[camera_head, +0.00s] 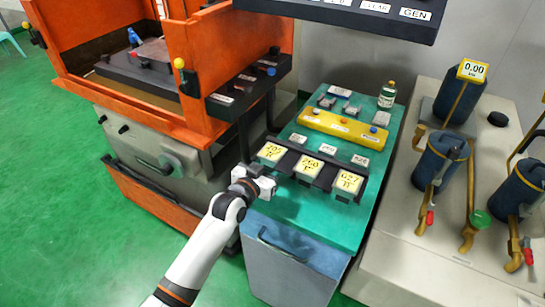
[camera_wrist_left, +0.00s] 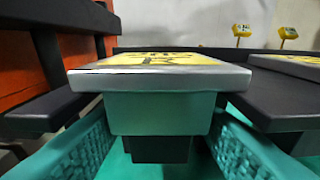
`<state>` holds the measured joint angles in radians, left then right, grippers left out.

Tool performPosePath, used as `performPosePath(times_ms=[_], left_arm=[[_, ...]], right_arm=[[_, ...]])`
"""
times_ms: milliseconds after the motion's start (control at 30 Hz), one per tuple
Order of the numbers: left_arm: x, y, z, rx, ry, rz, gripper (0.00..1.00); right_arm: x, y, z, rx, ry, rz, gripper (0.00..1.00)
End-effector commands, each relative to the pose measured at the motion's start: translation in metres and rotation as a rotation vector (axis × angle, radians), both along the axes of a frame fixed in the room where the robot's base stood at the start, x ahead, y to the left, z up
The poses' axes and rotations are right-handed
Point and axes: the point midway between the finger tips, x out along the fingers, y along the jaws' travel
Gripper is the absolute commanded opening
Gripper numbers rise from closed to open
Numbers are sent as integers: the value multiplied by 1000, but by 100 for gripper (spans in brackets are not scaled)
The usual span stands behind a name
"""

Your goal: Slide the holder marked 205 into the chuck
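The holder marked 205 (camera_head: 272,151) sits at the left end of a dark rack, its yellow label facing up. Holders marked 260 (camera_head: 308,167) and 037 (camera_head: 347,182) sit to its right. My left gripper (camera_head: 267,183) is in front of the 205 holder, low over the green bench top. In the left wrist view the holder's grey plate (camera_wrist_left: 160,78) and narrower body (camera_wrist_left: 162,113) stand straight ahead. The open fingers (camera_wrist_left: 160,140) lie low to the left and right of the body, with nothing gripped. I cannot make out the chuck. My right gripper is out of view.
The dark rack (camera_wrist_left: 285,103) flanks the holder closely. A yellow block (camera_head: 343,128) and a bottle (camera_head: 387,95) stand behind on the green bench (camera_head: 285,210). The orange machine (camera_head: 215,45) is at left. A pale bench with blue cylinders (camera_head: 440,160) is at right.

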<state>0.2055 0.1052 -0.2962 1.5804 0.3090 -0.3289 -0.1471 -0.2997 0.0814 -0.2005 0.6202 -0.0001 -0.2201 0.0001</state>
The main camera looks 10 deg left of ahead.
Motion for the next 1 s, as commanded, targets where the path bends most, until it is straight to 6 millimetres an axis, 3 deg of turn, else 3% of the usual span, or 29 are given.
performPosePath(times_ms=[33, 233, 1000], left_arm=[[0, 0, 0, 0, 0, 0, 40], [0, 0, 0, 0, 0, 0, 7], [0, 0, 5, 0, -3, 0, 7]], right_arm=[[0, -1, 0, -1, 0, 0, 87], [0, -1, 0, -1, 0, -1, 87], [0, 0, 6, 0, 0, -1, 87]])
